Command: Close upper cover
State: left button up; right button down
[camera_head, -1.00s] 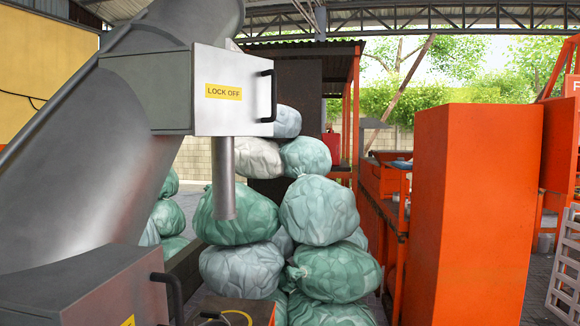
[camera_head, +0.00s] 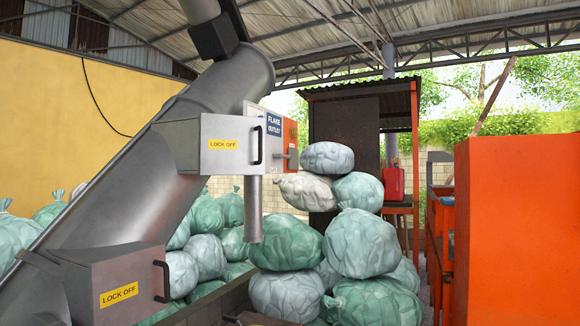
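The upper cover (camera_head: 226,145) is a pale metal box front with a yellow LOCK OFF label and a black handle (camera_head: 257,140) on its right side. It sits partway up the slanted grey tube (camera_head: 150,165). From this angle I cannot tell whether it is fully shut. A lower box (camera_head: 115,285) with its own LOCK OFF label and black handle is at the bottom left. Neither of my grippers is in view.
Stacked green and white sacks (camera_head: 365,243) stand right of the tube. A large orange cabinet (camera_head: 520,230) fills the right side. A FLAKE OUTLET sign (camera_head: 274,125) is behind the upper cover. An orange-framed shed (camera_head: 345,120) stands at the back.

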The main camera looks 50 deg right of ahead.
aim_at(230, 144)
jog(key=z, duration=0.7)
jog(key=i, duration=0.65)
jog(key=z, duration=0.6)
jog(key=i, duration=1.05)
jog(key=u, duration=0.55)
